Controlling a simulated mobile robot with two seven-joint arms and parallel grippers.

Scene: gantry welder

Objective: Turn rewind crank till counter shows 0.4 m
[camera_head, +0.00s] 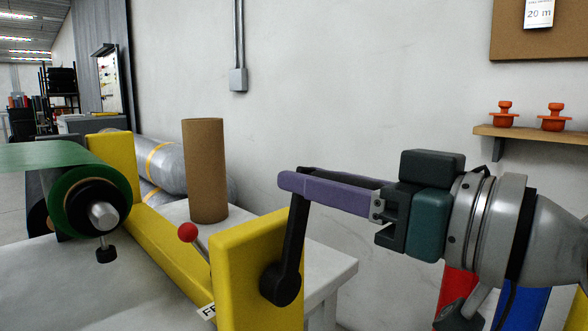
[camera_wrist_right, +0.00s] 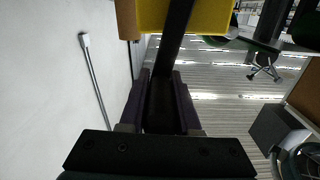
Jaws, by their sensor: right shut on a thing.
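The black crank arm (camera_head: 291,250) is mounted on the side of a yellow end block (camera_head: 240,265). It stands nearly upright, its free end up and leaning slightly right. My right gripper (camera_head: 290,181), with purple fingers, comes in from the right at the crank's top end. It is shut on the crank handle, which is mostly hidden in the head view. In the right wrist view, the dark handle (camera_wrist_right: 162,98) lies between the two purple fingers. No counter reading is visible. My left gripper is not in view.
A green roll (camera_head: 82,200) sits at the left of the yellow frame. A red-knobbed lever (camera_head: 188,232) and a brown cardboard tube (camera_head: 205,170) stand near the middle. A shelf (camera_head: 540,133) with orange parts is on the right wall. A bench (camera_head: 140,295) lies underneath.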

